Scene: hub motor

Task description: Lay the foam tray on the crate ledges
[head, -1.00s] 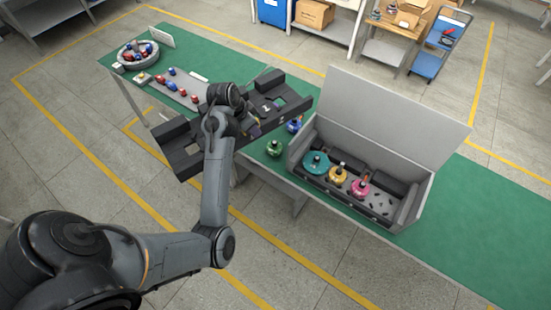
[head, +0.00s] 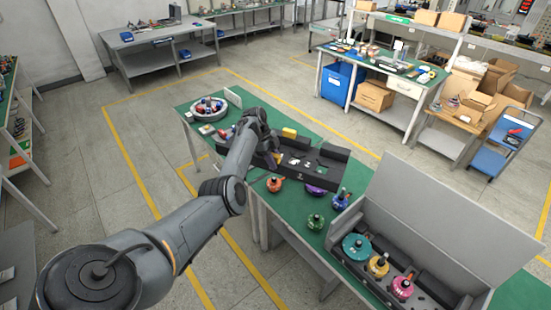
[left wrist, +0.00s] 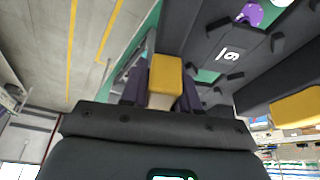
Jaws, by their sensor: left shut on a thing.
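The foam tray (head: 318,158) is dark, with cut-outs and yellow grip blocks. In the head view it is over the green table, left of and behind the crate, seemingly above the surface. My left gripper (head: 266,148) is at its left end. In the left wrist view, my left gripper (left wrist: 163,88) has its dark fingers either side of a yellow block (left wrist: 165,72) on the tray (left wrist: 222,45). The grey crate (head: 362,277) stands with its lid (head: 440,210) up. It holds teal (head: 356,246), yellow (head: 378,265) and pink (head: 402,287) hub motors; its ledges are hard to make out. My right gripper is not in view.
Orange (head: 274,184), purple (head: 315,190), green (head: 315,222) and blue (head: 340,202) motors stand on the table near the tray and crate. A round basket (head: 209,108) of parts is at the table's far left end. The raised lid blocks the crate's back side.

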